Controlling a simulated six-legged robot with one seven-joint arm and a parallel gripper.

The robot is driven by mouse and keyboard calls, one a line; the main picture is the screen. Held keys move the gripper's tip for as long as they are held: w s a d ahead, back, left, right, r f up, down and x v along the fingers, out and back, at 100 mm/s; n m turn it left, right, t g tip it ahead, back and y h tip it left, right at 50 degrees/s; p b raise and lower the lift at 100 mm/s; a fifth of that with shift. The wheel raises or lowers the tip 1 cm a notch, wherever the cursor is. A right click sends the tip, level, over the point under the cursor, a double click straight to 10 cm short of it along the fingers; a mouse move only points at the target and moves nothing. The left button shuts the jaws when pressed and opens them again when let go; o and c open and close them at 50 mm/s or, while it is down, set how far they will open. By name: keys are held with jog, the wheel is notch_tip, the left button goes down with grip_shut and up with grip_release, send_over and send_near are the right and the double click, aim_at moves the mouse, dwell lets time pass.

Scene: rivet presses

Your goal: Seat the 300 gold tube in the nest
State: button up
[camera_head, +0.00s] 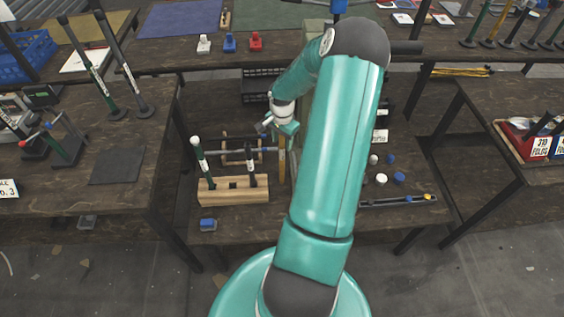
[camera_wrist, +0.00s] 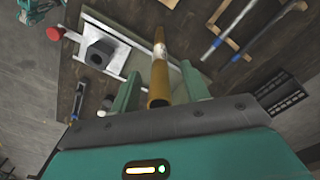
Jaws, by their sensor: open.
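A gold tube (camera_wrist: 158,75) lies between the two fingers of my gripper (camera_wrist: 162,90) in the wrist view, its near end facing the camera. The jaws are open, so the tube is between them but not clamped. In the head view, the gold tube (camera_head: 282,163) is upright below my gripper (camera_head: 287,130), partly hidden by my arm. A dark block (camera_wrist: 100,54) with an opening sits on a pale plate left of the tube in the wrist view. It may be the nest; I cannot tell for sure. I cannot read a label on the tube.
A blue block (camera_head: 208,224) lies at the front edge. Small blue and white pieces (camera_head: 382,179) and a dark bar (camera_head: 390,201) lie to the right. A red knob (camera_wrist: 54,33) shows beside the plate.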

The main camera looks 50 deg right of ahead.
grip_shut()
dwell(0.4)
